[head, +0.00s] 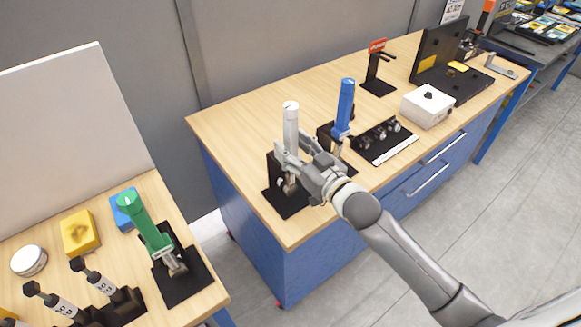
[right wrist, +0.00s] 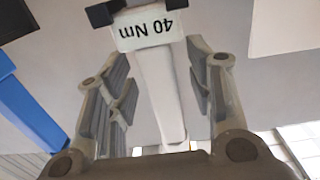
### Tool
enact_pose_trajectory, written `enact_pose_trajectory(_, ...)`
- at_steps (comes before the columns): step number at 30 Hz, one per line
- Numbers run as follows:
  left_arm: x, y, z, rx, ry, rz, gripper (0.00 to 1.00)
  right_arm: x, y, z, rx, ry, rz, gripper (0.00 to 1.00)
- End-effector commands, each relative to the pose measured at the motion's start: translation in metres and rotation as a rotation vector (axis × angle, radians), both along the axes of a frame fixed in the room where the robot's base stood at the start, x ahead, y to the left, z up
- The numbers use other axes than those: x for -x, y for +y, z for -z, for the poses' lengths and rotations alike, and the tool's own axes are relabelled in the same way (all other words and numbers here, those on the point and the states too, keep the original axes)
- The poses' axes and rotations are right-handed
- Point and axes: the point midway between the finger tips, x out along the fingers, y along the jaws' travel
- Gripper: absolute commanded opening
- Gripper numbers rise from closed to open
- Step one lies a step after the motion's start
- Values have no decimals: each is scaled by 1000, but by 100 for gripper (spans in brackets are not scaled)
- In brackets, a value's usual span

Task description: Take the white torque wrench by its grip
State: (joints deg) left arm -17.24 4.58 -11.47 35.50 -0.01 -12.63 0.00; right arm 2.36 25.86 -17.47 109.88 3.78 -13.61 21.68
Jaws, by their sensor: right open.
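The white torque wrench (head: 291,124) stands upright in a black stand (head: 283,203) near the front left corner of the right-hand workbench. My right gripper (head: 289,163) is open, with its fingers at the wrench from the right. In the right wrist view the white wrench (right wrist: 160,92) lies between the two spread fingers, with gaps on both sides. A "40 Nm" label shows upside down at its top there. Part of the wrench's lower body is hidden behind my gripper in the head view. My left gripper is not in view.
A blue torque wrench (head: 345,105) stands close to the right, and it also shows in the right wrist view (right wrist: 25,105). A green one (head: 144,218) stands on the left bench. A black tray (head: 384,140) and a white box (head: 427,106) lie farther right. The bench's back left is clear.

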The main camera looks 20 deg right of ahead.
Motion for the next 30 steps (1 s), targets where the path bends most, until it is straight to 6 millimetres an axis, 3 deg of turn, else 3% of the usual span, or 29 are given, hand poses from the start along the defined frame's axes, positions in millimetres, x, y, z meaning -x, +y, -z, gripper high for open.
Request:
enact_pose_trajectory(4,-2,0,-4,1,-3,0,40,-10,3,0,1,1,0,48)
enact_pose_trajectory(12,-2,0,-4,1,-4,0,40,-11,4,1,1,1,0,47)
enact_pose_trajectory(23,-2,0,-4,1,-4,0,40,-11,4,1,1,1,0,1)
enact_pose_trajectory(30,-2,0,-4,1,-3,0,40,-11,4,1,1,1,-1,0)
